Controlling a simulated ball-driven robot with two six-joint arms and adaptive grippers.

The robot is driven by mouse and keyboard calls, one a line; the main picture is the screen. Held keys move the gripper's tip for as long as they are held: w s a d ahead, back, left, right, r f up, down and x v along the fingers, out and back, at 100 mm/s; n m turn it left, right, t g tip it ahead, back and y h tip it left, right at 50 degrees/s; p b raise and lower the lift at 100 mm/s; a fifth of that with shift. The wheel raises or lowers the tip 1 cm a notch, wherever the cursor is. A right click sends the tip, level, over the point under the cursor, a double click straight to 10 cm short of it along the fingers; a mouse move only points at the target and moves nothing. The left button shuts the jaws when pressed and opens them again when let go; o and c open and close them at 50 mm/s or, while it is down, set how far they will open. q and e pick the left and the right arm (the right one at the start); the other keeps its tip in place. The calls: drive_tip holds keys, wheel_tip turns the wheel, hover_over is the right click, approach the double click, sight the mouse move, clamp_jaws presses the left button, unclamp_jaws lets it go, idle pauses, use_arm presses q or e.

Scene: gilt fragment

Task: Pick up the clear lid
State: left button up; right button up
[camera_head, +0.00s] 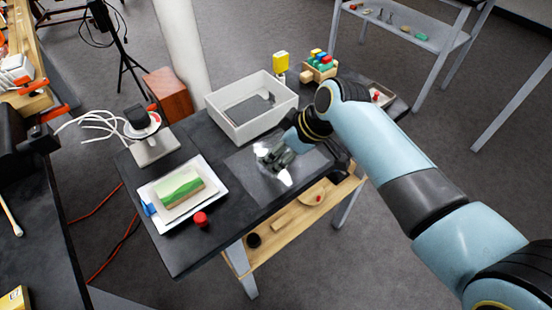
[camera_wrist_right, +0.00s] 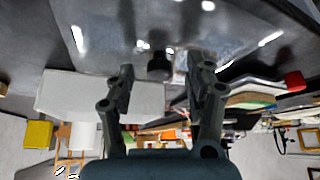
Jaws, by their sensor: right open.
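The clear lid (camera_head: 249,178) is a flat see-through sheet with bright glints, lying on the dark table right of the picture tray. In the right wrist view the lid (camera_wrist_right: 225,35) fills the top, with a small dark knob (camera_wrist_right: 160,66) on it. My right gripper (camera_head: 274,158) is over the lid and hides part of it in the head view. In the right wrist view my right gripper (camera_wrist_right: 162,74) is open, and the knob shows between its fingertips with gaps on both sides. I cannot tell whether the fingers touch the lid. My left gripper is not in view.
A white open box (camera_head: 226,119) stands just behind the lid. A white tray (camera_head: 168,226) with a green picture block and a red-topped item (camera_head: 201,219) are to the left. A block toy (camera_head: 318,70) is at the back. The table's front edge is near the lid.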

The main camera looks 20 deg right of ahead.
drive_tip(key=shift+w+f, duration=0.1)
drive_tip(key=shift+f, duration=0.15)
clamp_jaws()
drive_tip(key=shift+r, duration=0.1)
